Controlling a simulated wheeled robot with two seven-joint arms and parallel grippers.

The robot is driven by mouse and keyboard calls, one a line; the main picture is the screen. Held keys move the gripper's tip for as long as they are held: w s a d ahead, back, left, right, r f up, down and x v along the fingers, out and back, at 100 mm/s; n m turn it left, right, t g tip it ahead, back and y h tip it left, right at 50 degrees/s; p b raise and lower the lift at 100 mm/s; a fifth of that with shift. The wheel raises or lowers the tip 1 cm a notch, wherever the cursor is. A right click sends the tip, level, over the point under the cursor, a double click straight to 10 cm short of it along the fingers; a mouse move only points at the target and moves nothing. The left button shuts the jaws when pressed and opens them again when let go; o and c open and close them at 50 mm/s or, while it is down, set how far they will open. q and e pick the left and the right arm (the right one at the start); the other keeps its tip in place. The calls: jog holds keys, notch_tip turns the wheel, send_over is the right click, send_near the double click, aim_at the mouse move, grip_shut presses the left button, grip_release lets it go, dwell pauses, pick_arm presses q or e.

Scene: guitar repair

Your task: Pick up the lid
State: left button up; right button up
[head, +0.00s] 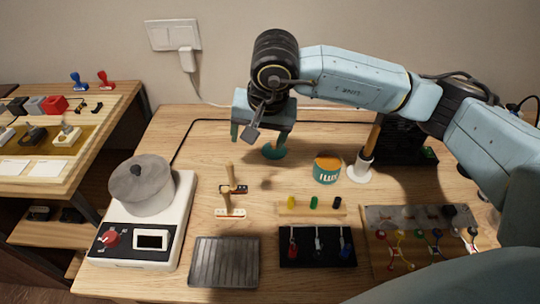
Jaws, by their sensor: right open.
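A teal lid (273,153) lies on the wooden table (215,150), left of an open teal can (327,170) with orange contents. My right gripper (259,139) points down above the lid, with its fingers apart and nothing visible between them. The right-hand finger is close over the lid and hides part of it; I cannot tell whether they touch. A grey pot with its own cover (142,185) stands on a white hot plate at the left. My left gripper is not in view.
Small wooden-handled tools (230,190) stand in front of the lid. A white-based stand (360,167) is right of the can. A peg rack (312,207), a black tray (316,248) and a ribbed dark tray (225,262) lie in front. Table left of the lid is mostly clear.

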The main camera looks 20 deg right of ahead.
jog(key=w+d+h, duration=0.2)
jog(key=d, duration=0.3)
jog(key=b, duration=0.2)
send_over(274, 145)
jog(key=s, duration=0.3)
jog(key=shift+t+h, duration=0.3)
jog(key=shift+t, duration=0.1)
jog(key=f, duration=0.3)
jog(key=a+f, duration=0.1)
jog(key=f, duration=0.1)
jog(key=shift+w+f, duration=0.2)
jog(key=shift+f, duration=0.1)
jog(key=b+x, duration=0.2)
jog(key=x, duration=0.3)
jog(key=shift+w, duration=0.15)
jog(key=shift+w+f, duration=0.25)
jog(key=shift+f, duration=0.25)
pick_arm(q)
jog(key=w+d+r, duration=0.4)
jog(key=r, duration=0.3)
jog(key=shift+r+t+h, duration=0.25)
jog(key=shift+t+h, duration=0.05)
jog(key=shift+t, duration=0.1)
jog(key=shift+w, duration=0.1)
pick_arm(e)
jog(key=shift+c, duration=0.5)
jog(key=shift+s, duration=0.1)
jog(key=c, duration=1)
jog(key=shift+c, duration=0.9)
jog(key=shift+f, duration=0.1)
